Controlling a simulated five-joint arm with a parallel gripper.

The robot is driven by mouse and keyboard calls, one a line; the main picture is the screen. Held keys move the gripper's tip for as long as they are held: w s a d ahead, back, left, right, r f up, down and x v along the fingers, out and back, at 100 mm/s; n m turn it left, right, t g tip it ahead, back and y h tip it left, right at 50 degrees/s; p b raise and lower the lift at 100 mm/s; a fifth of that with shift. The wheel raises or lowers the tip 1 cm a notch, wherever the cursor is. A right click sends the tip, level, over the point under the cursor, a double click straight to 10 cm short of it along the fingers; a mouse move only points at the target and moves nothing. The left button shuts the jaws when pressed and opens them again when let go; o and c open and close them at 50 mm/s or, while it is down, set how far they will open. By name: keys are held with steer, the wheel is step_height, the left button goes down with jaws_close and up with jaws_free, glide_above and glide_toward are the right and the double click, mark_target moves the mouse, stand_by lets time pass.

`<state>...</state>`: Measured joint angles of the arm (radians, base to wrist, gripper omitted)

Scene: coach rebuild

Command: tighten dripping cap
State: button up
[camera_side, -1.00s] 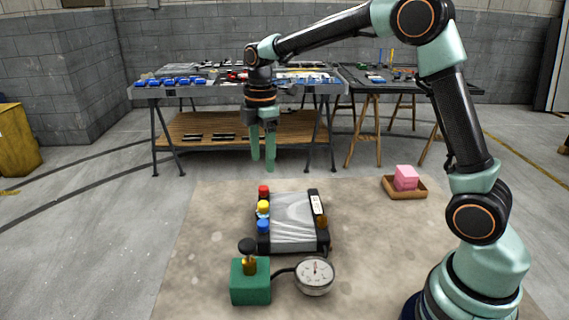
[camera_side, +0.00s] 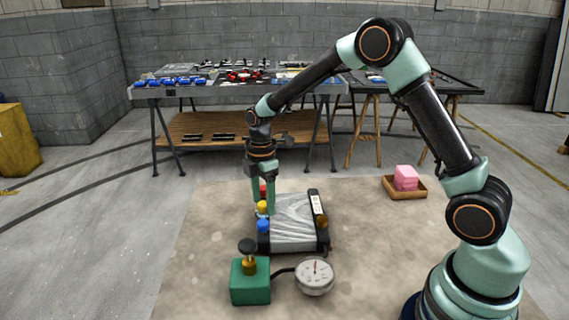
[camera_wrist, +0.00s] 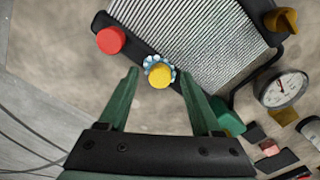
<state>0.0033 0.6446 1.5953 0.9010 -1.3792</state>
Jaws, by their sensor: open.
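A silver finned radiator (camera_side: 294,228) with black side tanks lies on the mat. Red (camera_side: 263,188), yellow (camera_side: 262,207) and blue (camera_side: 263,226) caps line its left tank. In the wrist view, the yellow cap (camera_wrist: 160,76) has a pale blue, bead-like ring around its base, and the red cap (camera_wrist: 111,40) is bare. The blue cap is hidden there, apparently behind a finger. My gripper (camera_side: 263,211) points down over the left tank, open, with its fingers around the yellow cap's position. In the wrist view, the cap shows between the fingertips (camera_wrist: 159,73); contact cannot be told.
A green block (camera_side: 250,283) with a brass, black-topped fitting stands in front, joined by a hose to a round gauge (camera_side: 314,276). A pink block (camera_side: 405,172) sits in a brown tray (camera_side: 405,191) at the right. The mat (camera_side: 210,240) is clear to the left.

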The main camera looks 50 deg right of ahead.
steer(key=shift+f, duration=0.15)
jaws_close()
steer(key=shift+m, duration=0.4)
steer(key=m, duration=0.8)
steer(key=shift+m, duration=0.3)
steer(key=m, duration=0.4)
steer(key=shift+m, duration=2.5)
steer(key=shift+a, duration=0.1)
